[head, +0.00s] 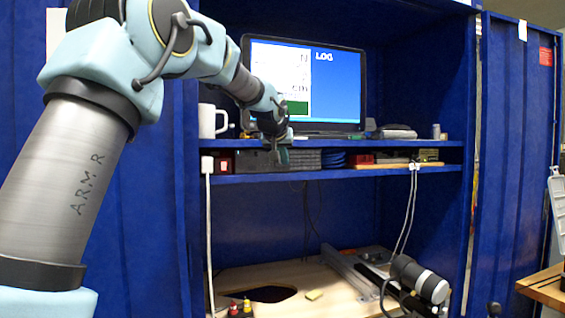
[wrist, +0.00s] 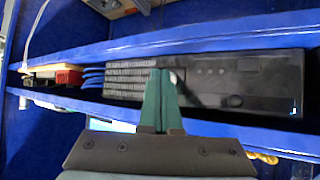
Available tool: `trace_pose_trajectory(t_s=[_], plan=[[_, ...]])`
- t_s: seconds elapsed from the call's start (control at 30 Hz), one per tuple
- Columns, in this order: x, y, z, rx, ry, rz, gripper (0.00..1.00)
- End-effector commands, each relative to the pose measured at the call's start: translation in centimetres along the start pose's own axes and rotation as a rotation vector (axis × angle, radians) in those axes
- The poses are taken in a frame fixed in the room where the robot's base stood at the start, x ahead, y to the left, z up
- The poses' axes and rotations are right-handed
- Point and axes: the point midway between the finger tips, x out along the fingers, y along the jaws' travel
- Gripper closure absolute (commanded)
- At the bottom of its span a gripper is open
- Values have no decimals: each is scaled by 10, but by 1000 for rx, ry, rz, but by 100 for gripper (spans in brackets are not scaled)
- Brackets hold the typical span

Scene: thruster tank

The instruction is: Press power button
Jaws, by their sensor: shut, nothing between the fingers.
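A black computer case (wrist: 215,85) lies on the narrow shelf below the monitor, with a grey vent grille (wrist: 128,78) at one end of its front. Its dark front has small round marks (wrist: 211,70), a dark oval (wrist: 235,101) and a small blue light (wrist: 294,110). I cannot tell which is the power button. My gripper (wrist: 162,75) is shut and empty, its green fingers together in front of the case beside the grille. The fingers hide part of the front; contact is unclear. In the head view my gripper (head: 283,158) covers part of the case (head: 252,160).
The upper shelf (head: 345,143) holds a lit monitor (head: 335,85) and a white mug (head: 212,121). Blue cables (wrist: 93,77) and a red box (wrist: 68,77) lie beside the case. Shelf edges run above and below it. White cables (head: 409,210) hang at the right.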

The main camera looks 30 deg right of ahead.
Motion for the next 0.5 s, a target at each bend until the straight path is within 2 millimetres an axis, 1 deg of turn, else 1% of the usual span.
trace_pose_trajectory(t_s=[0.17, 0.5], plan=[[-1, 1, 2, 0, 1, 0, 100], [-11, 8, 9, 1, 1, 0, 100]])
